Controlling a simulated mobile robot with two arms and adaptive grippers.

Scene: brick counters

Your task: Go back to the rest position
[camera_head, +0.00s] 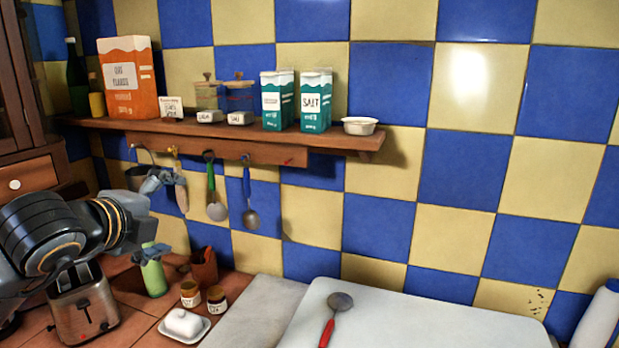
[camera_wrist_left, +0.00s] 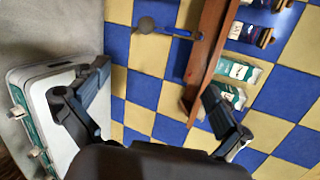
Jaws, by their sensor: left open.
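My left gripper (camera_head: 165,214) is open and empty in the head view, at the left in front of the tiled wall. One finger is up near the hanging utensils and the other is down by a green bottle (camera_head: 153,278). I cannot tell whether that finger touches the bottle. In the left wrist view my left gripper (camera_wrist_left: 160,105) has its two fingers wide apart with nothing between them, facing the wall and the shelf (camera_wrist_left: 208,45). My right gripper is in neither view.
The wooden shelf (camera_head: 345,140) holds an orange carton (camera_head: 130,90), jars, two salt boxes and a white bowl (camera_head: 360,126). Utensils hang below. A toaster (camera_head: 82,310), a butter dish (camera_head: 184,325) and small jars stand on the counter. A red-handled spoon (camera_head: 328,332) lies on a white surface (camera_head: 420,325).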

